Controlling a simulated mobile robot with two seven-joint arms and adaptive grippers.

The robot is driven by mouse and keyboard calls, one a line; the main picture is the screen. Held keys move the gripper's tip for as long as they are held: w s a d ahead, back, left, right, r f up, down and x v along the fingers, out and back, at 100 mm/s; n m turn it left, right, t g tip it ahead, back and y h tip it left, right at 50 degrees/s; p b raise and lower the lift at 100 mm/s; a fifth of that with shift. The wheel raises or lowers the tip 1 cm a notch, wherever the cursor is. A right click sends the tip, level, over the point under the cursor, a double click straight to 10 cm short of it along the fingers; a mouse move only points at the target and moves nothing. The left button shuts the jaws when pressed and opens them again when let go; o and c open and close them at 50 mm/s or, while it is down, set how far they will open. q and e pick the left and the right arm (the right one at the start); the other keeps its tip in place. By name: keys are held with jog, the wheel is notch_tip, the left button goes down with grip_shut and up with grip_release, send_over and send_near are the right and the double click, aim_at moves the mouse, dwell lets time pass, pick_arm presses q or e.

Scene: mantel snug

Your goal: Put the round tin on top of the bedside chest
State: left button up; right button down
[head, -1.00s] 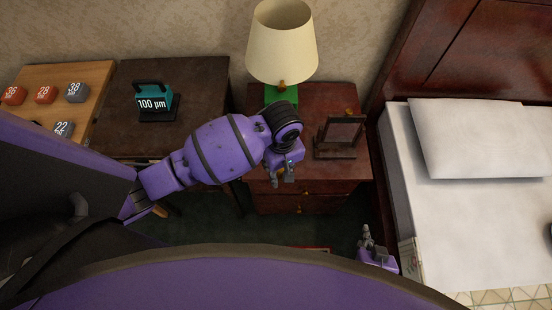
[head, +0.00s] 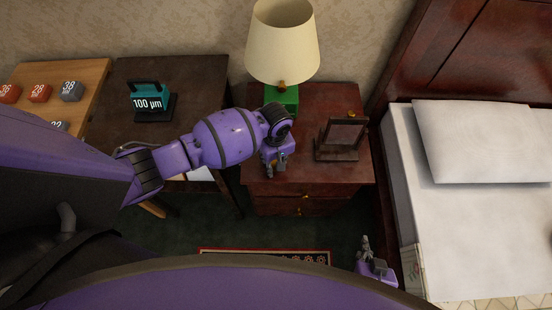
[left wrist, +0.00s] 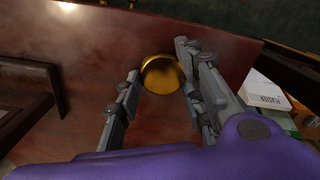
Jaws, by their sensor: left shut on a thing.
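The bedside chest (head: 345,174) is a dark red wooden cabinet with drawers, between a desk and the bed. My left gripper (head: 273,168) is over the front left part of its top. In the left wrist view, the round tin (left wrist: 163,74) is a shiny gold disc between the fingers of my left gripper (left wrist: 158,88), which is shut on it. The chest top (left wrist: 85,65) lies under it; whether the tin touches it I cannot tell. In the head view the tin is hidden by the gripper. My right gripper (head: 365,246) is low by the bed; its jaw state is unclear.
A lamp (head: 283,42) with a green base stands at the chest's back left. A dark wooden frame stand (head: 338,140) is right of my left gripper. A dark desk (head: 195,85) holds a teal block (head: 152,97). The wrist view shows a white box (left wrist: 263,92) beyond the chest edge.

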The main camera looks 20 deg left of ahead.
pick_arm(q)
jog(key=o, duration=1.1)
jog(key=shift+f, duration=0.1)
jog(key=shift+o, duration=0.2)
